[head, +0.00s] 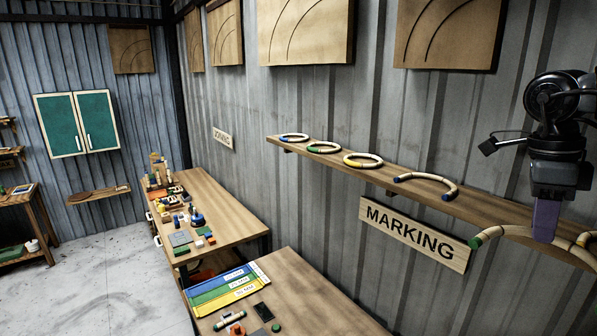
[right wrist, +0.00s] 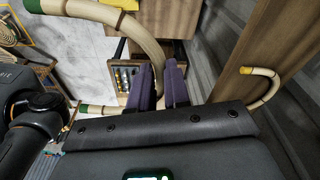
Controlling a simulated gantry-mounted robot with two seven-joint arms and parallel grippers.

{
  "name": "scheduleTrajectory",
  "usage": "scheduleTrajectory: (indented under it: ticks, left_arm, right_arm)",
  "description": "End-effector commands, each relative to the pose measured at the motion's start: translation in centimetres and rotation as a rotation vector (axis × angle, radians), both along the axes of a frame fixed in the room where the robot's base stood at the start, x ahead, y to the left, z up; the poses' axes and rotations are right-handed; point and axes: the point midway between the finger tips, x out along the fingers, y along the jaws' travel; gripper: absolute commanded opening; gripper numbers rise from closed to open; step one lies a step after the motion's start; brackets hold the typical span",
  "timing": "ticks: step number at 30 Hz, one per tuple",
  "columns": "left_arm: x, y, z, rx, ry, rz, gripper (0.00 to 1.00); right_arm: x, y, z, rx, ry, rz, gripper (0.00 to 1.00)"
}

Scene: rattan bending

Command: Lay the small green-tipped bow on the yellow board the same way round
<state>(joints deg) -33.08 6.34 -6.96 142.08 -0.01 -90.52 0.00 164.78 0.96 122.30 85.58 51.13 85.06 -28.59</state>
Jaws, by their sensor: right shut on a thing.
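My right gripper (head: 545,228), with purple fingers, is at the shelf's right end in the head view. It is shut on a pale curved bow (head: 511,231) with a green tip at its left end. In the right wrist view the purple fingers (right wrist: 161,88) close on the bow (right wrist: 150,45); a green tip shows at lower left, and the fingers hide part of the bow. A board with blue, green and yellow bands (head: 222,291) lies on the near table; I cannot tell whether this is the yellow board. My left gripper is not in view.
The wall shelf (head: 468,208) holds several rings and a blue-tipped bow (head: 427,181). A marking sign (head: 415,234) hangs below the shelf. The near table (head: 310,305) has bare wood right of the banded board.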

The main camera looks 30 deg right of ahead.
Motion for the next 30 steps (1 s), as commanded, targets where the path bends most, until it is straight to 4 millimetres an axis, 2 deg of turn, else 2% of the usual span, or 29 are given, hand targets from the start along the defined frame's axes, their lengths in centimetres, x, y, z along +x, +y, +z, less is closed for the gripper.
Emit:
scheduleTrajectory:
  ticks: [5, 8, 11, 12, 16, 20, 24, 27, 30]
  left_arm:
    - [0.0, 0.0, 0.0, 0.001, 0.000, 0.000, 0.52]
    - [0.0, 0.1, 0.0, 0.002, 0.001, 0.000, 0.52]
    - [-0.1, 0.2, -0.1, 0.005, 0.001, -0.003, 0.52]
    - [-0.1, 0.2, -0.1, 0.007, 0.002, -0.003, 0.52]
    - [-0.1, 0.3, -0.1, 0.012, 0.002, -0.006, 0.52]
    - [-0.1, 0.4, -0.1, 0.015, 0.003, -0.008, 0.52]
    - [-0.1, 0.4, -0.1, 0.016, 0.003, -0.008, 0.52]
    - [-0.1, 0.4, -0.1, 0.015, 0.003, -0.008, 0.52]
    - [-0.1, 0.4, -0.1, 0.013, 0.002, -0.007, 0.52]
  right_arm:
    - [-4.2, -3.2, -2.6, 0.002, 0.005, -0.131, 0.00]
    - [-7.7, -5.3, -4.5, 0.002, 0.007, -0.234, 0.00]
    - [-12.2, -7.1, -6.7, 0.003, 0.007, -0.377, 0.00]
    - [-14.3, -7.6, -7.5, 0.004, 0.006, -0.454, 0.00]
    - [-21.4, -8.5, -9.9, 0.006, 0.004, -0.763, 0.00]
    - [-28.5, -7.9, -11.6, 0.006, 0.003, -1.140, 0.00]
    - [-35.3, -5.7, -12.6, 0.007, 0.000, -1.607, 0.00]
    - [-39.1, -3.6, -12.9, 0.007, 0.000, -1.939, 0.00]
    - [-41.9, -1.6, -12.9, 0.006, 0.000, -2.250, 0.00]
